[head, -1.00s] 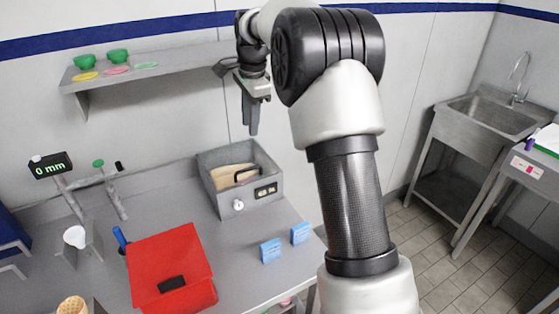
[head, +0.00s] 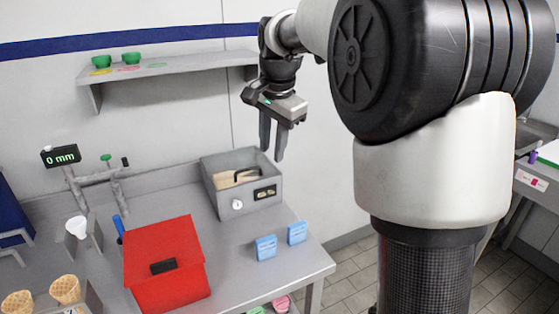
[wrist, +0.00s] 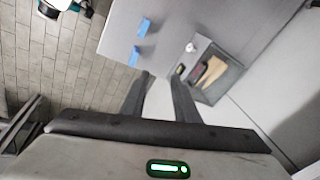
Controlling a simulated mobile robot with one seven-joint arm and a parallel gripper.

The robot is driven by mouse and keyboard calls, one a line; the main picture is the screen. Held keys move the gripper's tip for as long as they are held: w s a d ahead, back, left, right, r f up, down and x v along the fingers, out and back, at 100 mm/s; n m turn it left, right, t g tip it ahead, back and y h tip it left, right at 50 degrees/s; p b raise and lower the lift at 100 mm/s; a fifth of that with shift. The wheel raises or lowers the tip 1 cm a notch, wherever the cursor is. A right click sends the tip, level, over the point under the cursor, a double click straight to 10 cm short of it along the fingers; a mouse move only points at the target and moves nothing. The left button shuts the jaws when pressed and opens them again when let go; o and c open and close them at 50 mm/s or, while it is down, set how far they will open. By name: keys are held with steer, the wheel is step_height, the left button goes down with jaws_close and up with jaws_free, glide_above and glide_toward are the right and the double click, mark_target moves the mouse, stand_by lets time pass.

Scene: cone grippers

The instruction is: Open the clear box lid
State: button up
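The box (head: 222,205) is grey, with a see-through top and a black handle (head: 249,174). It stands at the back of the steel table against the wall, and light brown contents show through the top. In the wrist view the box (wrist: 215,72) lies right of the fingers. My gripper (head: 271,154) is open and empty. It hangs fingers-down above and a little right of the box in the head view, apart from it. The wrist view shows a clear gap between the fingers (wrist: 158,90). The lid looks closed.
A red box (head: 165,240) stands at the table's front. Two blue cards (head: 266,247) stand right of it. Pipes with a "0 mm" display (head: 61,156) are at left. A wall shelf (head: 160,74) holds green bowls. The table between the grey box and the cards is clear.

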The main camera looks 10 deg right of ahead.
steer(key=shift+s+d+f, duration=0.1)
steer(key=shift+s+f, duration=0.05)
steer(key=shift+s, duration=0.55)
